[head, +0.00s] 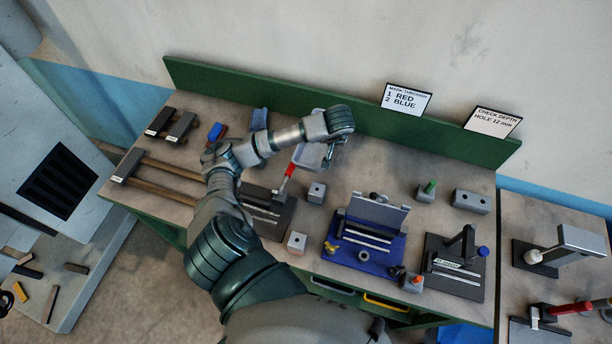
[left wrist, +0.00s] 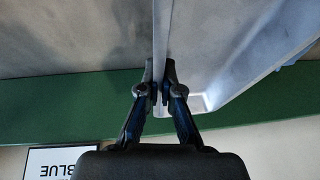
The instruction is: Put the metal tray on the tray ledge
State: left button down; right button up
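The metal tray (head: 309,155) is a shallow grey pan near the back of the bench, partly hidden behind my left forearm and wrist. In the left wrist view the tray (left wrist: 225,60) fills the upper right, with its thin rim between my fingers. My left gripper (left wrist: 160,88) looks shut on that rim, one finger on each side. In the head view the left gripper (head: 328,152) points down at the tray's right end. I cannot tell whether the tray is lifted clear of the bench. I cannot identify the tray ledge for sure. My right gripper is out of view.
A green back board (head: 300,98) runs behind the bench. Two wooden rails (head: 168,182) lie at the left. A red-handled clamp (head: 286,180), a blue fixture (head: 365,240) and a dark fixture (head: 455,266) stand in front. Two signs (head: 406,99) stand along the back.

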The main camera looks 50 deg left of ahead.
pick_arm(q)
notch_tip(320, 180, down, 6)
jog(key=shift+d, duration=0.15)
jog(key=shift+f+p, duration=0.3)
jog(key=shift+f, duration=1.45)
jog(key=c, duration=1.3)
grip_release()
